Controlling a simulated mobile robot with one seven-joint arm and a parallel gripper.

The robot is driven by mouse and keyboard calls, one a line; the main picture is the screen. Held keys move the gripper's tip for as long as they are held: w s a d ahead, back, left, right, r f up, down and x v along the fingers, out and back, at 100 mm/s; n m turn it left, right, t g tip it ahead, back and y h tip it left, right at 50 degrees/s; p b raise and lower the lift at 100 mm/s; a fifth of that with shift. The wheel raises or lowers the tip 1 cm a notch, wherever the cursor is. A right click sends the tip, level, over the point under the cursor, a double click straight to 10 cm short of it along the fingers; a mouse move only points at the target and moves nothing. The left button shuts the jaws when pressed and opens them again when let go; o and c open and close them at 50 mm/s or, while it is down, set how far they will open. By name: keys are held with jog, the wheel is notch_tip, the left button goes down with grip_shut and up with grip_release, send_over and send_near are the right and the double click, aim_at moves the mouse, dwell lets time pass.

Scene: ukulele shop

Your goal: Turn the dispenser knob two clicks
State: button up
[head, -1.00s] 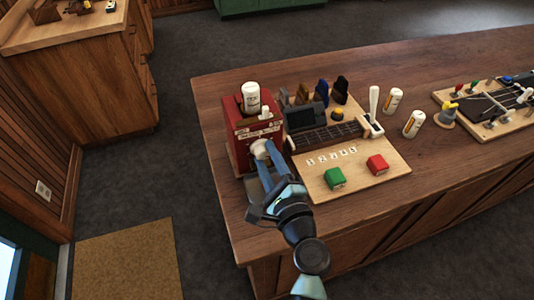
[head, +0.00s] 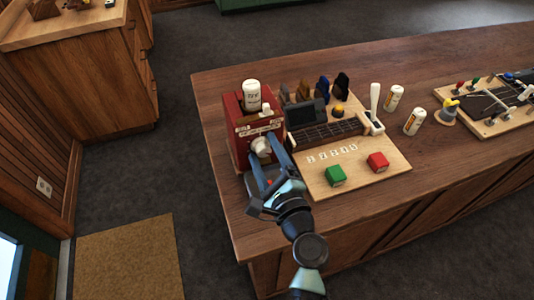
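The dispenser is a red box (head: 237,134) at the left end of the wooden counter, with a white label strip and a white bottle (head: 251,94) on top. Its white knob (head: 261,146) sits low on the front face. My gripper (head: 263,150) is in front of the knob, with its two blue fingers spread apart, one to each side. The knob shows between the fingertips; whether either finger touches it I cannot tell. The knob's exact turn angle is too small to read.
Right of the dispenser is a wooden board (head: 385,184) with a green block (head: 335,175), a red block (head: 378,162) and small white tiles. White bottles (head: 414,122) and another fitted board (head: 488,134) stand farther right. The counter's front edge is bare.

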jog(key=shift+d+f, duration=0.1)
jog(key=shift+s+d, duration=0.2)
jog(key=shift+s, duration=0.3)
jog(key=b+v, duration=0.2)
jog(key=v, duration=1)
jog(key=shift+w+a, duration=0.1)
jog(key=shift+a, duration=0.05)
